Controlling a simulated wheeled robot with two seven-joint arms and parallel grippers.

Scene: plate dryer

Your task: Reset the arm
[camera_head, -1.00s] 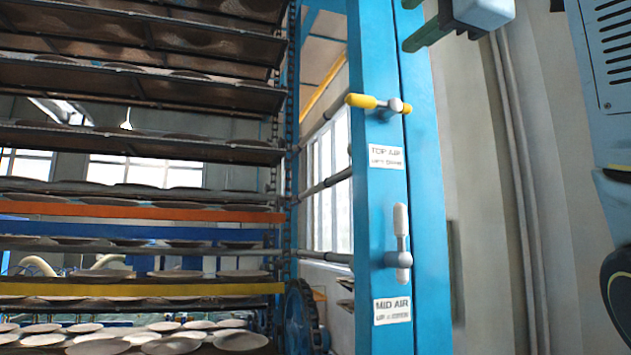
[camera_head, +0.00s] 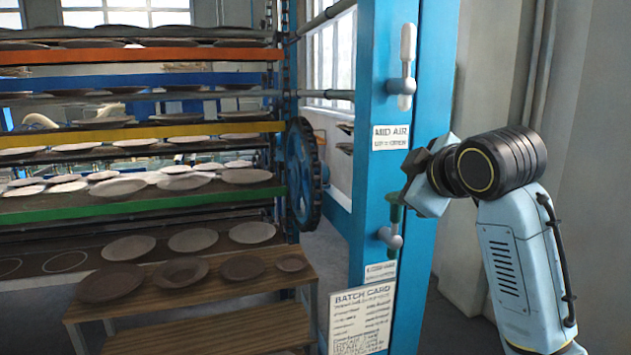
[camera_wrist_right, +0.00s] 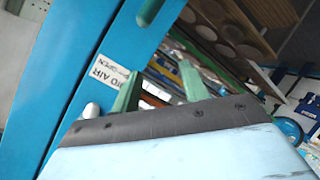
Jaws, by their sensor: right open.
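The white-handled mid valve (camera_head: 402,82) stands vertical above the gripper. My left gripper is not in view.
The blue post (camera_head: 377,55) carries the valves and labels. A rack of plates (camera_head: 150,185) fills the left, with a wooden bench (camera_head: 215,325) of plates in front. A batch card (camera_head: 361,320) sits low near the post. A grey wall (camera_head: 590,120) is behind my arm.

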